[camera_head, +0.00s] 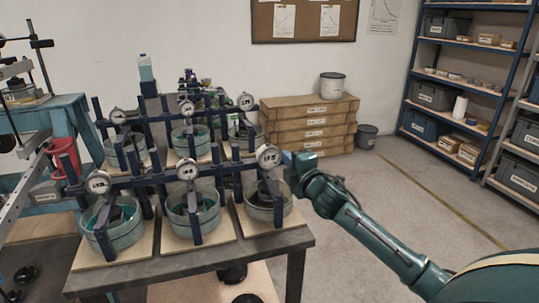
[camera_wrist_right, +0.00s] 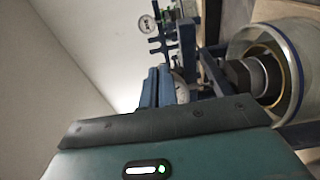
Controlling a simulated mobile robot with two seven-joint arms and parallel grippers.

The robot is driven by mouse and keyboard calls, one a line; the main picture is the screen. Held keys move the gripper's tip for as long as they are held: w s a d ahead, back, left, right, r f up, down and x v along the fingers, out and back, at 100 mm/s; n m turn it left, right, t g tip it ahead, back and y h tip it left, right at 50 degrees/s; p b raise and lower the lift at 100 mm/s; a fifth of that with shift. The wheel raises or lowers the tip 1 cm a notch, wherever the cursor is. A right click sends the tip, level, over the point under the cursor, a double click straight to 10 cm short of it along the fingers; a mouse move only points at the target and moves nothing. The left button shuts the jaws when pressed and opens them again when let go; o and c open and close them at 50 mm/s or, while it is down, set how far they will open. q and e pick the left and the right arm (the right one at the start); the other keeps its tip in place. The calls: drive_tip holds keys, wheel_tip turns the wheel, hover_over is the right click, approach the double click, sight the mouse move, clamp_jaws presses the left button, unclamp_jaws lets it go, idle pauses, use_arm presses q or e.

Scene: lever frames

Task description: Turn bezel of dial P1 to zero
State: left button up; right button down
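Several round white-faced dials stand on blue frames over water-filled cells. The front-right dial (camera_head: 268,157) is closest to my right gripper (camera_head: 287,160), which comes in from the right and sits at its right edge. In the right wrist view, the blue fingers (camera_wrist_right: 162,88) are close together, with a dial (camera_wrist_right: 181,87) partly hidden just beside them. I cannot tell whether they touch its bezel or grip it. Other dials are at front middle (camera_head: 188,169) and front left (camera_head: 99,181). Their labels and needles are too small to read, so I cannot tell which is P1. My left gripper is not in view.
The cells (camera_head: 268,207) stand on wooden boards on a dark table (camera_head: 262,248). Blue uprights and crossbars crowd the dials. Stacked boxes (camera_head: 305,123) and a grey bin (camera_head: 367,136) stand behind. Shelves (camera_head: 455,75) are at the right; the floor between is clear.

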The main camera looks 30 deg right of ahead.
drive_tip(key=shift+a+f, duration=0.1)
drive_tip(key=shift+f, duration=0.05)
drive_tip(key=shift+s+d, duration=0.1)
drive_tip(key=shift+d, duration=0.1)
drive_tip(key=s, duration=0.2)
drive_tip(key=s+p, duration=0.1)
drive_tip(key=s, duration=0.3)
drive_tip(key=shift+a, duration=0.25)
idle(0.4)
